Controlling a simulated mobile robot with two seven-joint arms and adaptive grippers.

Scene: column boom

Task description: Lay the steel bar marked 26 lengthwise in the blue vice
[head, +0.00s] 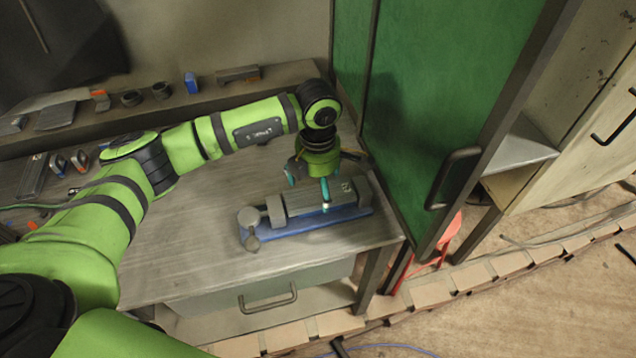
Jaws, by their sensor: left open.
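The blue vice (283,230) stands near the right front of the grey workbench, with a blue base and grey metal parts. A long grey block (300,199) with a small pale mark near its right end lies lengthwise along it. I cannot read the mark, or tell whether this block is the steel bar marked 26 or a jaw of the vice. My left gripper (308,187) is over the vice with its teal fingers spread and pointing down. One finger reaches down in front of the grey block; I cannot tell whether it touches. My right gripper is out of view.
The green cabinet door (425,110) rises close to the right of my left gripper. A back shelf (175,104) holds a blue box (191,83) and several small parts. The bench (185,255) is clear left of the vice. A red stool (440,240) stands beyond its right edge.

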